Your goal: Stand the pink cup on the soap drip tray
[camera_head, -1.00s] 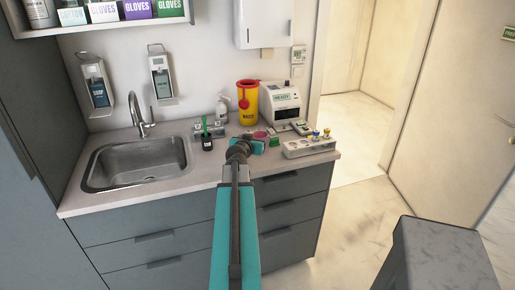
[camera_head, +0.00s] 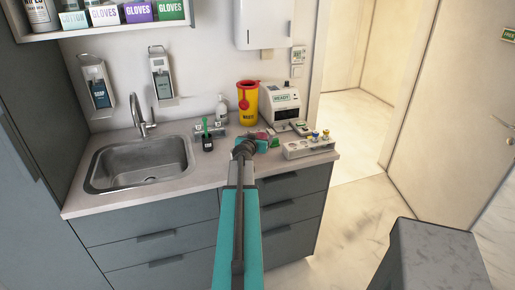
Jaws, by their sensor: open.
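The pink cup (camera_head: 271,132) stands on the counter in front of the white READY device, and its lower part is mostly hidden by my gripper. My gripper (camera_head: 263,144) is open, just in front of the cup, at the end of my teal arm. Whether its fingers are around the cup or touching it cannot be told. The soap dispenser (camera_head: 98,88) hangs on the wall left of the tap. Its drip tray (camera_head: 103,113) sticks out below it and looks empty.
A second wall dispenser (camera_head: 160,72) hangs to the right. A sink (camera_head: 140,165) with a tap (camera_head: 140,115) fills the left counter. A dark pot (camera_head: 207,144), pump bottle (camera_head: 221,110), yellow bin (camera_head: 248,102), READY device (camera_head: 282,104) and tube rack (camera_head: 308,148) surround the cup.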

